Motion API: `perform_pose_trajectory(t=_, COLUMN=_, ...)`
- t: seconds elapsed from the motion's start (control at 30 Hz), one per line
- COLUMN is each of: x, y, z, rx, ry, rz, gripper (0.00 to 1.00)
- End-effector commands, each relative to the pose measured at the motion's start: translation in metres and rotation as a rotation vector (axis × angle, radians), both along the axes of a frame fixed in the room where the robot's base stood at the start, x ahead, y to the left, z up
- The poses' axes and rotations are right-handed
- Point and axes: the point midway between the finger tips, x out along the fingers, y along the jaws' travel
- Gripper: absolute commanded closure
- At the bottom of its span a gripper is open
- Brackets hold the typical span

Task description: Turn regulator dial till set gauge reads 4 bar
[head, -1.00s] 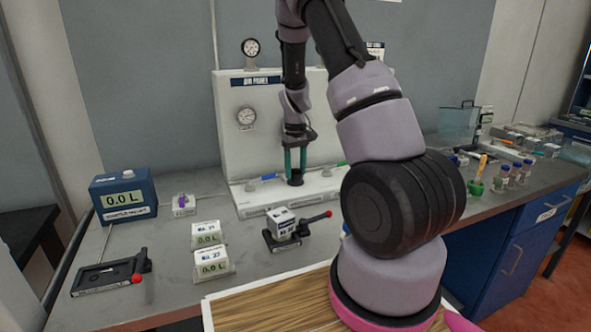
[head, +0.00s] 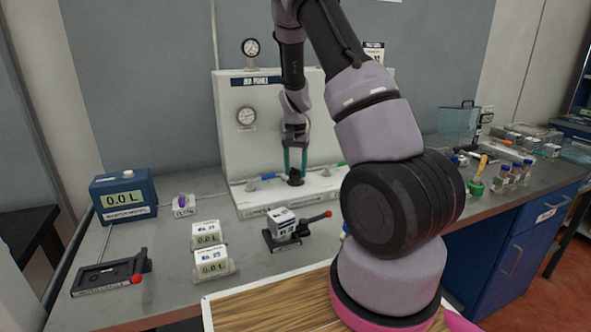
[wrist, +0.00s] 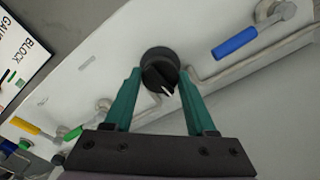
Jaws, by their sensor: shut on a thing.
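The regulator dial (head: 296,180) is a black round knob on the base ledge of the white air panel (head: 330,115). In the wrist view the dial (wrist: 158,66) shows a raised grip bar with a white pointer mark. My gripper (wrist: 160,77) has its two teal fingers on either side of the dial and is shut on it. In the head view my gripper (head: 295,163) points down at the dial. One round gauge (head: 251,47) stands on top of the panel; another gauge (head: 246,116) is on its face. Their readings are too small to tell.
A blue-handled valve (wrist: 236,43) sits near the dial, with yellow (wrist: 25,126) and green (wrist: 73,134) handles on the other side. A small block with a red-tipped lever (head: 285,228) stands in front of the panel. A blue box (head: 123,194) stands at left.

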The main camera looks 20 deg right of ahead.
Motion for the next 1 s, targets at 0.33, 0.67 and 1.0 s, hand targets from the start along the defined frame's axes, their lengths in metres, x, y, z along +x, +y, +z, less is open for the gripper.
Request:
perform_pose_trajectory(t=0.33, x=0.0014, y=-0.0003, z=0.0012, rx=0.000, ry=-0.004, rz=-0.102, gripper=0.99)
perform_pose_trajectory(t=0.67, x=0.0015, y=-0.0004, z=0.0013, rx=-0.001, ry=-0.004, rz=-0.112, gripper=0.99)
perform_pose_trajectory(t=1.0, x=0.0009, y=-0.0003, z=0.0008, rx=-0.001, ry=-0.002, rz=-0.112, gripper=0.14)
